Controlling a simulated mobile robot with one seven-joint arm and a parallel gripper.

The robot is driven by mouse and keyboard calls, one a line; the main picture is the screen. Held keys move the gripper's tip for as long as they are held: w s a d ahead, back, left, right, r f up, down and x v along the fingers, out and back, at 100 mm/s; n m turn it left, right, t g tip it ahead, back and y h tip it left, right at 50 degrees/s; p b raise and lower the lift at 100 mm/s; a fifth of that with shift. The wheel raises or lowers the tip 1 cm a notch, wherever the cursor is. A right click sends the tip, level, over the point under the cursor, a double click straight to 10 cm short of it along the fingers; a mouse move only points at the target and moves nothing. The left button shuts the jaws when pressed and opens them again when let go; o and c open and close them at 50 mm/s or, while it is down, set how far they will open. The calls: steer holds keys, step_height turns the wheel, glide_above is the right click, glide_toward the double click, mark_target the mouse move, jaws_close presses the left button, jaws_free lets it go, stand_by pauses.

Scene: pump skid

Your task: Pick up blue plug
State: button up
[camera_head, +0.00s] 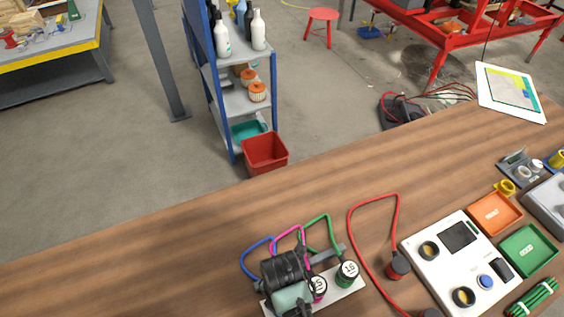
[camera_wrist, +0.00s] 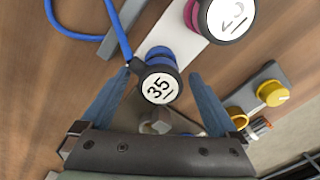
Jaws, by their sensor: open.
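The blue plug (camera_wrist: 159,55) stands in a white strip (camera_wrist: 185,22) in the wrist view, with a round black and white cap facing the camera and a blue cable (camera_wrist: 80,37) running off to the left. My gripper (camera_wrist: 158,77) is open, with one finger on each side of the plug's cap. Gaps show between the cap and both fingers. In the head view my gripper (camera_head: 283,270) hides the blue plug; only its blue cable (camera_head: 252,249) shows. The pink plug (camera_head: 318,288) and green plug (camera_head: 347,274) stand to the right on the same strip (camera_head: 340,295).
A red cable (camera_head: 376,197) loops beside the strip. A white panel (camera_head: 460,262) and orange (camera_head: 494,213) and green (camera_head: 527,250) trays stand to the right. The wooden table's left part is clear. A yellow knob (camera_wrist: 272,92) lies right of my fingers.

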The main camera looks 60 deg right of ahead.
steer(key=shift+f, duration=0.1)
steer(key=shift+c, duration=0.2)
jaws_close()
stand_by(0.4)
step_height(320, 180, up, 10)
steer(key=shift+r, duration=0.1)
stand_by(0.4)
